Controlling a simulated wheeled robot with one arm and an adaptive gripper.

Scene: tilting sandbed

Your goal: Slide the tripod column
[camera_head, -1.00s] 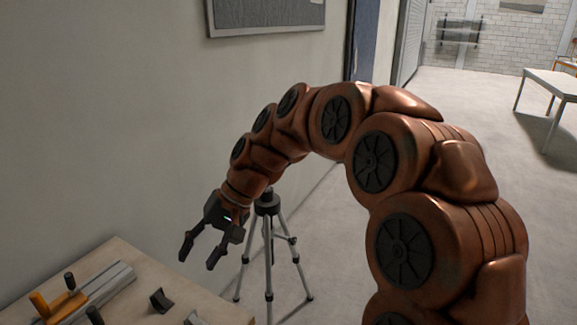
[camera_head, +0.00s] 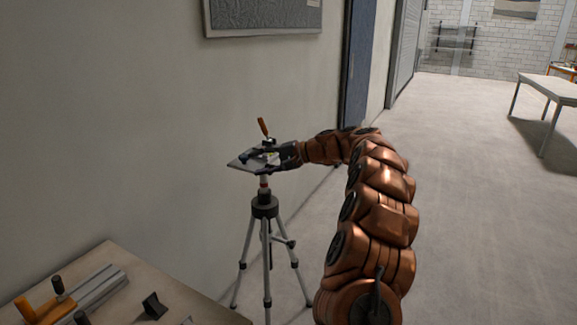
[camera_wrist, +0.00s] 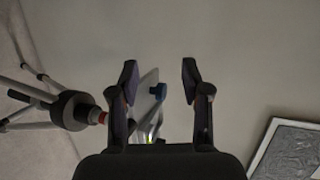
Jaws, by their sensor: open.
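The tripod (camera_head: 265,207) stands on the floor by the wall, with silver legs and a black collar. Its short column (camera_head: 264,187), with a red band, rises from the collar to a tilted grey plate (camera_head: 240,166). My gripper (camera_head: 268,153) is at the plate, level with the tripod's top and above the column. In the wrist view my gripper (camera_wrist: 158,75) is open. The plate's edge shows between the fingers, partly behind the left one; contact cannot be told.
A wooden bench (camera_head: 185,299) at the lower left holds a metal rail (camera_head: 95,291) with an orange handle and a black wedge (camera_head: 154,306). The wall with a framed panel (camera_head: 262,14) is close behind the tripod. Open floor lies right, with a white table (camera_head: 550,85) far off.

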